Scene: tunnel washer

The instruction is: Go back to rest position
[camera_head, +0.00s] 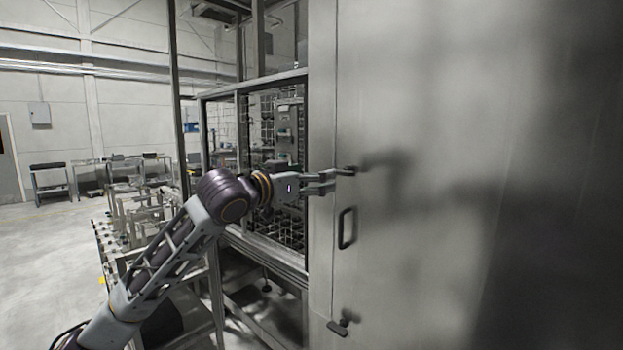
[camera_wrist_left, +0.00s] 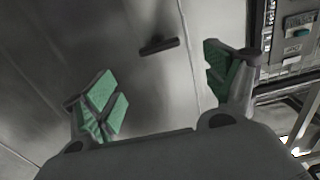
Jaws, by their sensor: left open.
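My left gripper (camera_head: 335,178) reaches in from the left in the head view, in front of the steel door's left edge. In the left wrist view my left gripper (camera_wrist_left: 165,88) is open, its green-padded fingers spread wide with nothing between them. A dark latch handle (camera_wrist_left: 159,46) on the steel door shows beyond and between the fingers. In the head view an upper latch (camera_head: 346,169) is close to the fingertips; I cannot tell whether they touch. The large steel door (camera_head: 450,120) fills the right side and looks shut. My right gripper is not in view.
A black pull handle (camera_head: 347,228) and a lower latch (camera_head: 339,327) stick out from the door. A framed machine section with wire racks (camera_head: 280,225) stands behind my forearm. Carts and tables (camera_head: 130,200) stand at left. Open floor (camera_head: 40,260) lies at the far left.

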